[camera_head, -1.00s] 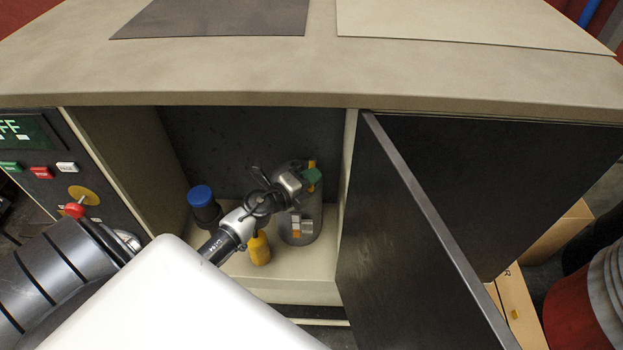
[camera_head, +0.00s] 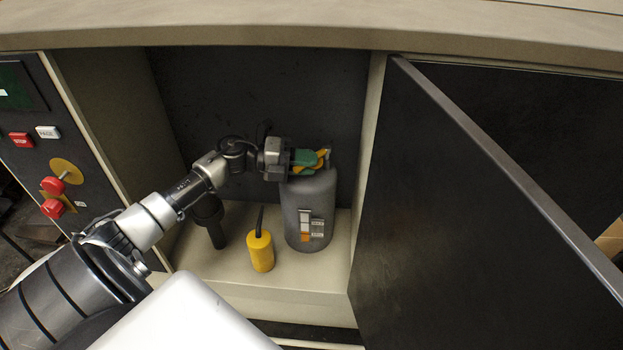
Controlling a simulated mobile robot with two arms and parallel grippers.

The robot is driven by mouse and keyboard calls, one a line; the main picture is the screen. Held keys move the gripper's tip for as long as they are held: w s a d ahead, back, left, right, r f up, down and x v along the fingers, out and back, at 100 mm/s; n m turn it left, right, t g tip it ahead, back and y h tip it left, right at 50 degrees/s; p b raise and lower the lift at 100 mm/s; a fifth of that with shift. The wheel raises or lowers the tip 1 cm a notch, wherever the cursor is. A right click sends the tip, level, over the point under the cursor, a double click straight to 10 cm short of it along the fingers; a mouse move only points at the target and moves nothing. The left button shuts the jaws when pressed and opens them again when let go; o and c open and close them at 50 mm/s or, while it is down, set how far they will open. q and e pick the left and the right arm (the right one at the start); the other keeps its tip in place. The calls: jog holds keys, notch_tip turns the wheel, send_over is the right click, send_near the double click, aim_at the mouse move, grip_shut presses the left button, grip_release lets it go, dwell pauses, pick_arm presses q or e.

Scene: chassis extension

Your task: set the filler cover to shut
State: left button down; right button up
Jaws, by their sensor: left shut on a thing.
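The grey canister (camera_head: 308,205) stands upright in the open cabinet bay, with several small labels on its front. The yellow filler cover (camera_head: 323,161) is at its top and looks tilted up, partly hidden. My left gripper (camera_head: 311,158) reaches in from the left just above the canister top, shut on the yellow cover. A green piece shows at the jaws, hiding part of the contact. How far the cover stands from the opening cannot be told. My right gripper is not in view.
A yellow bottle (camera_head: 261,251) with a dark spout stands left of the canister. A dark bottle (camera_head: 216,232) stands behind my left arm. The open cabinet door (camera_head: 450,220) bounds the right side.

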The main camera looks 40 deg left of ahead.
pick_arm(q)
jog(key=shift+w+a+m+g+h+b, duration=0.1)
jog(key=shift+a+m+g+h+b, duration=0.25)
jog(key=shift+m+g+h+b, duration=0.45)
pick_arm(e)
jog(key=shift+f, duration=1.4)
pick_arm(q)
jog(key=shift+y, duration=0.3)
jog(key=c, duration=1.1)
grip_release()
jog(key=shift+a, duration=0.15)
jog(key=shift+s+a, duration=0.25)
jog(key=shift+a, duration=0.05)
jog(key=v, duration=1)
jog(key=shift+d+b, duration=0.1)
jog(key=shift+b, duration=0.3)
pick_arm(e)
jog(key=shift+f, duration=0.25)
